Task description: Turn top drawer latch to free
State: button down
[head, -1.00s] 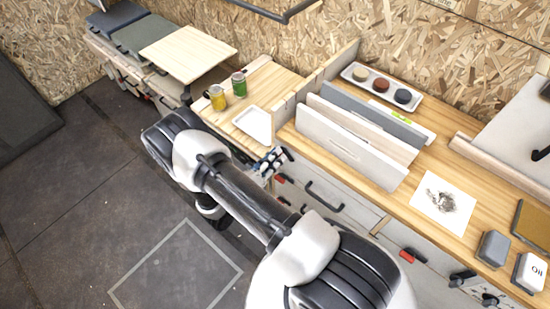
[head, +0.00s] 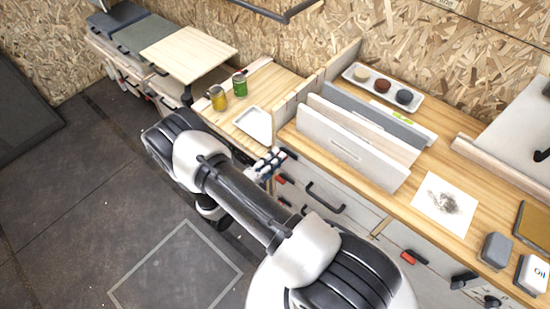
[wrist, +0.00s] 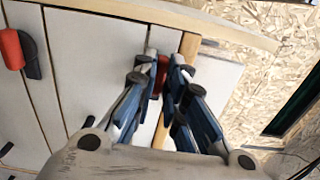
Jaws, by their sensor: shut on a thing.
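My gripper (wrist: 163,72) is shut on a small red latch (wrist: 162,72) in the wrist view. The fingertips sit on both sides of it and hide much of it, so its exact angle is hard to tell. The latch is on a pale drawer front (wrist: 95,55) beside a wooden edge strip. In the head view my gripper (head: 270,163) is at the drawer fronts under the counter's left part, and the held latch is hidden there.
Another red latch on a dark base (wrist: 14,50) is at the left in the wrist view. A black drawer handle (head: 325,198) sticks out right of my gripper. The worktop (head: 400,210) above carries upright boards (head: 345,150) and a tray of pots (head: 382,88).

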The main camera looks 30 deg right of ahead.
dwell(0.6)
jog(key=c, duration=1.6)
grip_release()
jog(key=shift+c, duration=0.2)
jog(key=shift+a, duration=0.1)
jog(key=v, duration=1.1)
jog(key=shift+s+a, duration=0.15)
jog(key=shift+a, duration=0.25)
